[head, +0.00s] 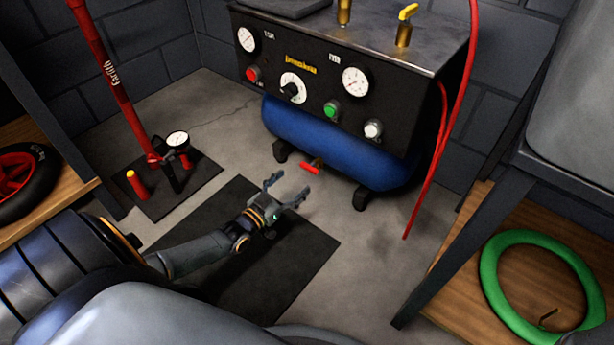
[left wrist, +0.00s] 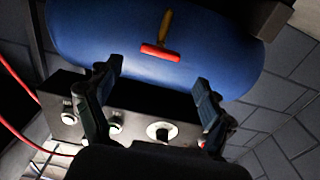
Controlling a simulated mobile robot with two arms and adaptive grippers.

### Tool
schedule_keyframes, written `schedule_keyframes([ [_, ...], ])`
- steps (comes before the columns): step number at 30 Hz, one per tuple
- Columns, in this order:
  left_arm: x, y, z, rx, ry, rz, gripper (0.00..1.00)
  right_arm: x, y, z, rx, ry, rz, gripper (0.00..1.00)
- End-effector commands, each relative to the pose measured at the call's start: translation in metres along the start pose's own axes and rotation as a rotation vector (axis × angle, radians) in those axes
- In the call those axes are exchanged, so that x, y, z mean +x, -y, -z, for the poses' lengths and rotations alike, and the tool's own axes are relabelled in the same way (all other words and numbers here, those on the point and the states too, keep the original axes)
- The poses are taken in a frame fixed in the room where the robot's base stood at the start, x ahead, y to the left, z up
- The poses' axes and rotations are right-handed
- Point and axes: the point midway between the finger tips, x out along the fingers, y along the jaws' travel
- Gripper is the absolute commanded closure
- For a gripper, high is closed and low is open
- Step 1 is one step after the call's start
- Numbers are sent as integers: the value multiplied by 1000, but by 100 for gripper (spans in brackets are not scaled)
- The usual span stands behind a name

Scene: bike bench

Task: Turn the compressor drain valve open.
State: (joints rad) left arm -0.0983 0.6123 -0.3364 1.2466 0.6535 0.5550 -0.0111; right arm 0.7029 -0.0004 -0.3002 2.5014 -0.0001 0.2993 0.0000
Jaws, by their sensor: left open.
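The compressor has a blue tank (head: 335,150) under a dark control panel (head: 300,75). The drain valve, a red lever (head: 310,168) on a short brass stem, sticks out low at the tank's underside. In the left wrist view the red lever (left wrist: 160,52) lies crosswise at the end of its brass stem (left wrist: 165,27), against the blue tank. My left gripper (head: 288,188) is open and empty, just in front of and below the lever, apart from it. In the left wrist view its two fingers (left wrist: 155,85) spread to either side, with the lever beyond the gap. My right gripper is not in view.
A red floor pump (head: 120,95) stands on a dark mat at left. A red hose (head: 425,190) hangs to the right of the tank. A black mat (head: 305,262) lies under my left arm. A wooden shelf with a green tire (head: 490,275) is at right.

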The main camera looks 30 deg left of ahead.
Motion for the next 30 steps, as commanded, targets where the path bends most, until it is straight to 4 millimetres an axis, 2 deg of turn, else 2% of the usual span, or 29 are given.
schedule_keyframes([
  [1, 13, 0, -4, 1, -6, -1, 19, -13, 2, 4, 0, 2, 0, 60],
  [9, 55, 0, -3, 2, -1, 0, 19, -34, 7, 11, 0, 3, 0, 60],
  [15, 65, 0, -1, 0, 1, 0, 19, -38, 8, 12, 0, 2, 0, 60],
  [22, 66, 0, 0, 0, 1, 0, 19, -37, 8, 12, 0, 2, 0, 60],
  [23, 65, 0, 0, 0, 1, 0, 21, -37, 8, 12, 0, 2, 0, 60],
  [30, 65, 0, 0, 0, 1, 0, 70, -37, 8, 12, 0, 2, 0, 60],
])
